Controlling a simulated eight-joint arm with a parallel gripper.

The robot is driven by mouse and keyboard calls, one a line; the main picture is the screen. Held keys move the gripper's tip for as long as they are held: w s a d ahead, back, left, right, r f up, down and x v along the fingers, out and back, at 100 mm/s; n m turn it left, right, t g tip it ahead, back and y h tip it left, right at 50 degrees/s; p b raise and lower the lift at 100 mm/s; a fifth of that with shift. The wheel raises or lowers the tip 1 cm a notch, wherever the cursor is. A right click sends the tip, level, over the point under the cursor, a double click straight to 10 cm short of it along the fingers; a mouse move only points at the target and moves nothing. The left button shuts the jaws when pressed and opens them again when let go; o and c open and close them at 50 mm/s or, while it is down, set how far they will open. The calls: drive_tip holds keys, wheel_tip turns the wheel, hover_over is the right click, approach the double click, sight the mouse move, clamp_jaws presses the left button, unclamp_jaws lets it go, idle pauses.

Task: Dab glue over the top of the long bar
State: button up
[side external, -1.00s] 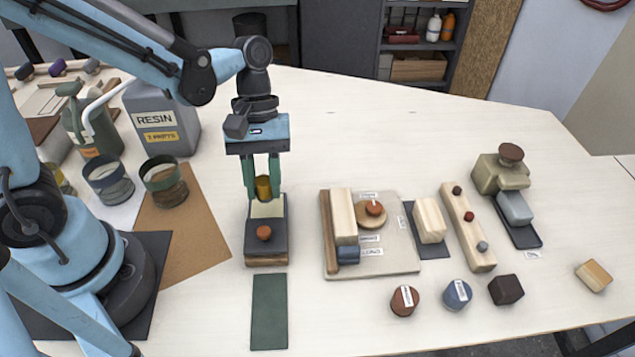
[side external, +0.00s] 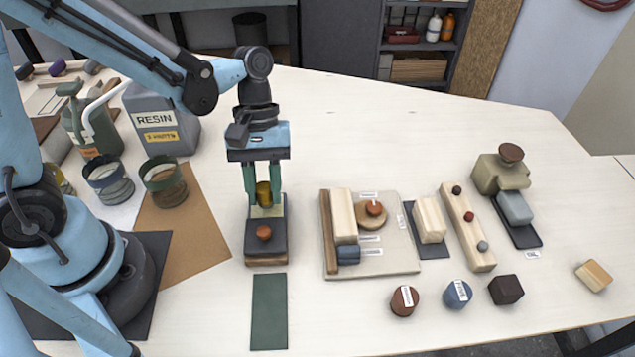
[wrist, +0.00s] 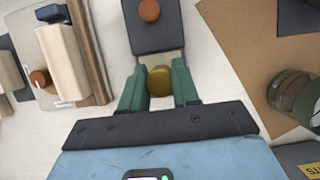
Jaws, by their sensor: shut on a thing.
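My gripper (side external: 264,193) points down and is shut on an ochre, round-topped piece (wrist: 159,82) between its green fingers. The piece is over the pale back end of a dark tray (side external: 252,210); I cannot tell whether its underside touches. A dark lid with an orange-red knob (side external: 264,233) covers the front of the tray. A long pale wooden bar (side external: 343,215) lies on a light board, right of my gripper; it also shows in the wrist view (wrist: 62,62). Another pale bar with small coloured knobs (side external: 467,228) lies farther right, so which one is meant is unclear.
On the board (side external: 395,262) are a dark brown strip, a blue block (side external: 348,255) and a round disc with a red knob (side external: 374,209). Resin can (side external: 160,125) and jars (side external: 165,182) stand left. A green mat (side external: 269,312) lies in front. The table behind the board is clear.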

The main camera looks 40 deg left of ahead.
sight(264, 186)
drive_tip(key=shift+f, duration=0.5)
idle(0.4)
idle(0.5)
drive_tip(key=shift+r, duration=3.5)
